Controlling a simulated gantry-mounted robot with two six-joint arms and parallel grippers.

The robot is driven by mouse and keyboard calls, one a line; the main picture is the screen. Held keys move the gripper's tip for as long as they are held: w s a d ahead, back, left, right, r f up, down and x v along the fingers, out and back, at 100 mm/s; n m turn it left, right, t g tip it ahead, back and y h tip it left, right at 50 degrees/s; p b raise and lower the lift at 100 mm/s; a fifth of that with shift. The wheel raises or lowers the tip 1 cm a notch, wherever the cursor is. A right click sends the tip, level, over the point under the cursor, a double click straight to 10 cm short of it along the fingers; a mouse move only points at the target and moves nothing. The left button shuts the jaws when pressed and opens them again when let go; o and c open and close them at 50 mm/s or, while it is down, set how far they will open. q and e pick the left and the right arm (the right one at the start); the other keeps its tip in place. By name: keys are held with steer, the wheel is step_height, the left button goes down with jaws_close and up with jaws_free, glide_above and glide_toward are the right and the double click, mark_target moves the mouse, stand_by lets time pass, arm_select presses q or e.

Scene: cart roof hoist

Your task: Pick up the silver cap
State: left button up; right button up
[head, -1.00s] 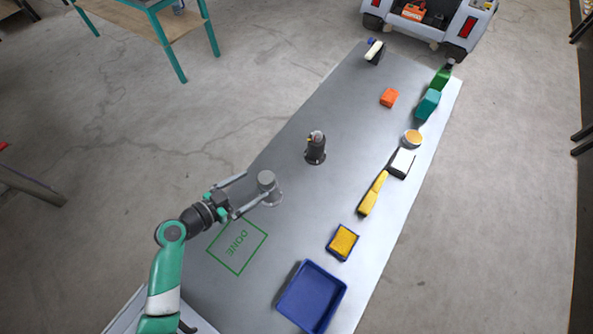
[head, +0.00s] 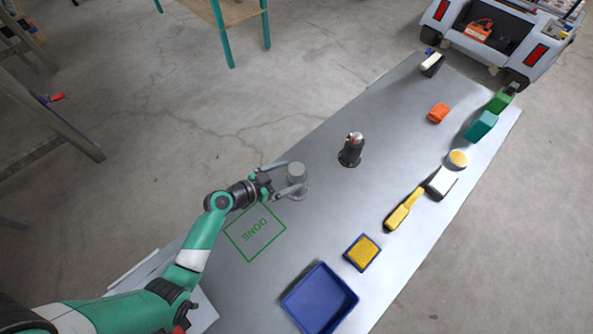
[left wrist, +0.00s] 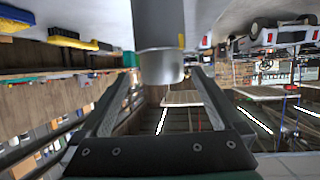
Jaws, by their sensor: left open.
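The silver cap (head: 296,168) is a short grey cylinder on top of a grey post with a round foot, upright on the metal table. My left gripper (head: 288,176) is open, with one finger on each side of the cap. I see gaps there between the fingers and the cap. My right gripper is not in view.
A dark bottle-like object (head: 351,150) stands just beyond the cap. The blue tray (head: 296,304) and yellow sponge tray (head: 349,260) lie nearer. A yellow brush (head: 405,211) and several other items line the right edge. The green DONE square (head: 240,245) is empty.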

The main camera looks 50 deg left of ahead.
mark_target(296, 169)
arm_select(q)
steer(key=x, duration=0.3)
steer(key=shift+w+a, duration=0.1)
steer(key=shift+w, duration=0.3)
steer(key=c, duration=1.3)
steer(key=shift+r, duration=0.15)
steer(key=shift+r, duration=0.3)
step_height(296, 169, up, 2)
steer(key=shift+r+p, duration=0.25)
steer(key=shift+p, duration=0.25)
steer(key=s+d+r+p, duration=0.1)
steer(key=s+d+r, duration=0.1)
steer(key=s+r, duration=0.1)
steer(key=s+d+r+p, duration=0.2)
steer(key=s+r, duration=0.1)
steer(key=s, duration=0.2)
steer(key=s+d+r+p, duration=0.1)
steer(key=s+d+r, duration=0.1)
steer(key=s+r, duration=0.1)
steer(key=shift+s+d+r+p, duration=0.15)
steer(key=shift+s+p, duration=0.05)
steer(key=shift+s, duration=0.2)
steer(key=shift+s+d+r+p, duration=0.15)
steer(key=shift+s+r+p, duration=0.05)
steer(key=shift+s, duration=0.15)
